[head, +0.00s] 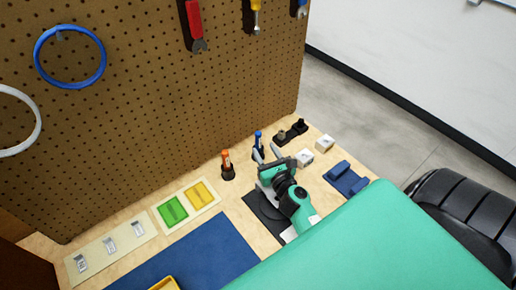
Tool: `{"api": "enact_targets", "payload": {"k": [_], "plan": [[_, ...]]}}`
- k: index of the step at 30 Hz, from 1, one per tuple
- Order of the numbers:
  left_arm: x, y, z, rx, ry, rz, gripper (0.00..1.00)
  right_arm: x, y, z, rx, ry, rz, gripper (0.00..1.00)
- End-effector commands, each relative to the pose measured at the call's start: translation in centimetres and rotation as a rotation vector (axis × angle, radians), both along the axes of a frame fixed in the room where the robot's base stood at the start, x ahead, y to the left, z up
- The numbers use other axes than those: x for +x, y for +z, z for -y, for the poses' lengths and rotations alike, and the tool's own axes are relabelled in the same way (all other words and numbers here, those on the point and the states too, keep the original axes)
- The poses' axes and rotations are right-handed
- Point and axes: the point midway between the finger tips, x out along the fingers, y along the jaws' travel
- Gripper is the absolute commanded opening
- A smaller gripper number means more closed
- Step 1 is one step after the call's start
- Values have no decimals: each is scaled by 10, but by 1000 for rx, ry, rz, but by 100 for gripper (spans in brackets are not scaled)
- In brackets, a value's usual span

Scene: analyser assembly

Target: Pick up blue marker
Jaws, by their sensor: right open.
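The blue marker (258,137) stands upright in a small dark holder near the back edge of the table, close to the pegboard. My right gripper (266,153) is open, with its fingers pointing toward the back of the table. Its left fingertip overlaps the lower part of the marker and its holder in the picture. I cannot tell whether it touches them. The marker's top shows clear above the fingers. No part of the marker is seen gripped. My left gripper is not in view.
An orange marker (226,158) stands in a dark holder to the left. White blocks (324,143), small dark parts (299,125) and a blue holder (346,178) lie to the right. Green and yellow pieces (173,211) and a blue mat (205,258) are at left. The pegboard (150,110) rises behind.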

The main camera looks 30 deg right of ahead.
Motion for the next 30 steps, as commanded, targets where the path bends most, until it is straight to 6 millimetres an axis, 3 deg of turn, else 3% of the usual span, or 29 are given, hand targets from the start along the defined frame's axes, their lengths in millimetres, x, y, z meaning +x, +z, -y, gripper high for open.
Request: {"api": "enact_targets", "payload": {"k": [8,18,28,30], "plan": [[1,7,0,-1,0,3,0,19,3,4,0,0,0,44],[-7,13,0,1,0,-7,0,59,4,11,0,0,1,44],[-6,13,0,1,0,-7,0,64,2,12,0,0,-1,44],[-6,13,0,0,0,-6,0,64,2,12,0,0,-1,30]]}}
